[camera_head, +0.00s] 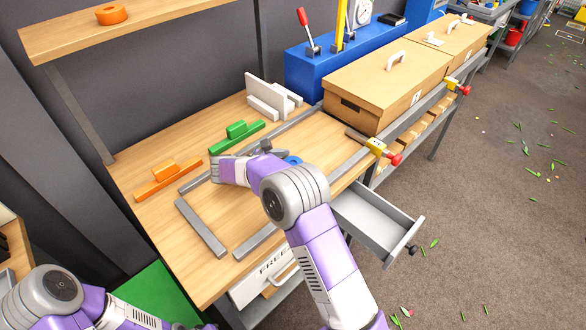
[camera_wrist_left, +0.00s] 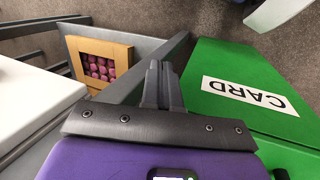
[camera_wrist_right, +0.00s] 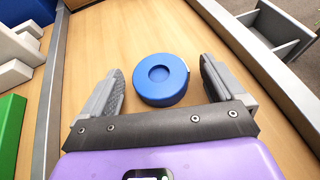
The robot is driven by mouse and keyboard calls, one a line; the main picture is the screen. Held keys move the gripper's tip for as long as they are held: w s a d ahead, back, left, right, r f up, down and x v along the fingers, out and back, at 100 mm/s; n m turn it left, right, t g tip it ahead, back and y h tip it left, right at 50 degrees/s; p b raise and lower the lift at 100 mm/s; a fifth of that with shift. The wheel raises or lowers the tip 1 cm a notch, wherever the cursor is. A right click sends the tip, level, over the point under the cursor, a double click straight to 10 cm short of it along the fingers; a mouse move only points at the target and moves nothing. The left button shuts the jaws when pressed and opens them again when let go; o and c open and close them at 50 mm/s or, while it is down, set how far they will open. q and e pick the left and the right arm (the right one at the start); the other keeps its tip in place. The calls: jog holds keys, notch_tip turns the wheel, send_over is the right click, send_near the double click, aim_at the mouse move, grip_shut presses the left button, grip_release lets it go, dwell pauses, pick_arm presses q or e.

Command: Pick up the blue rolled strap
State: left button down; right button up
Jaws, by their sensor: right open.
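The blue rolled strap (camera_wrist_right: 160,80) is a round roll with a recessed centre, lying flat on the wooden bench top. In the head view only a bit of the strap (camera_head: 293,160) shows behind my right arm. My right gripper (camera_wrist_right: 160,70) is open, with one finger on each side of the strap in the right wrist view. Gaps show between the roll and both fingers. My left gripper (camera_wrist_left: 162,75) has its fingers together and empty, away from the bench top, near a green box (camera_wrist_left: 235,90) marked CARD.
Grey strips (camera_head: 200,228) frame the bench area. Wooden lidded boxes (camera_head: 390,85) are at right. An open grey drawer (camera_head: 378,222) juts out in front.

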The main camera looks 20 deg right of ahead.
jog(key=shift+d+f, duration=0.1)
jog(key=shift+d, duration=0.15)
jog(key=c, duration=1.1)
